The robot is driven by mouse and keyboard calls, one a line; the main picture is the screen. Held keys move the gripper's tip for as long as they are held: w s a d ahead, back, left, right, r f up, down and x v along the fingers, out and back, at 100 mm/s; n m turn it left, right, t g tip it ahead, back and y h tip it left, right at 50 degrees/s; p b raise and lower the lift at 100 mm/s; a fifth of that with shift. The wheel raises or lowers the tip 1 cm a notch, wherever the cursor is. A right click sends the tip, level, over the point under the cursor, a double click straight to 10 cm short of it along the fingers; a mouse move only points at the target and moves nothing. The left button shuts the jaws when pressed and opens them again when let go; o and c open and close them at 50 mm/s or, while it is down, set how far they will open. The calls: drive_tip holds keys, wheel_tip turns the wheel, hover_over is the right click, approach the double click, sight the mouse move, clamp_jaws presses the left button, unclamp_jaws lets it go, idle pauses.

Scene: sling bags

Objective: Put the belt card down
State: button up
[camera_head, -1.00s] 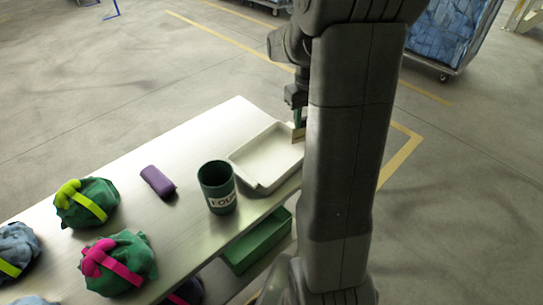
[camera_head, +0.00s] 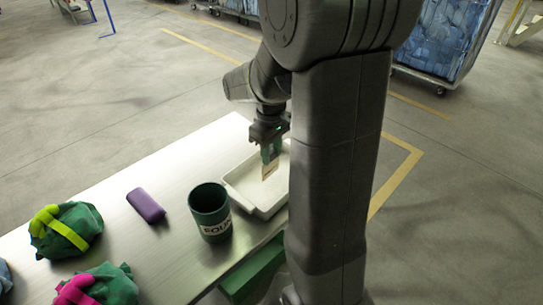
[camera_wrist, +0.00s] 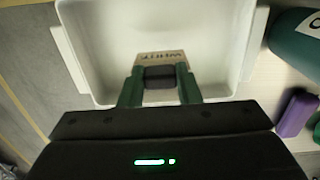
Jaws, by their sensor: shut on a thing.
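The belt card (camera_head: 269,169) is a small tan card with dark lettering. My gripper (camera_head: 270,153) has green fingers and is shut on it. The card hangs below the fingertips, over the white tray (camera_head: 240,191). In the wrist view the card (camera_wrist: 163,57) shows just beyond the fingers (camera_wrist: 160,84), with the white tray (camera_wrist: 85,50) around it. I cannot tell whether the card's lower edge touches the tray floor. The tray's right part is hidden behind my arm in the head view.
A dark green cup (camera_head: 209,212) with a white label stands left of the tray. A purple case (camera_head: 146,205) lies farther left on the metal table (camera_head: 180,170). Green bundles with yellow (camera_head: 68,231) and pink (camera_head: 100,287) straps sit at the left. A green bin (camera_head: 252,270) is below the table edge.

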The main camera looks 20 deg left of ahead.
drive_tip(key=shift+f, duration=0.7)
drive_tip(key=shift+f, duration=0.1)
drive_tip(key=shift+f, duration=0.15)
drive_tip(key=o, duration=1)
wheel_tip(320, 180, up, 12)
drive_tip(key=shift+a+r+p, duration=0.1)
drive_tip(key=shift+r+p, duration=0.15)
drive_tip(key=shift+p, duration=0.05)
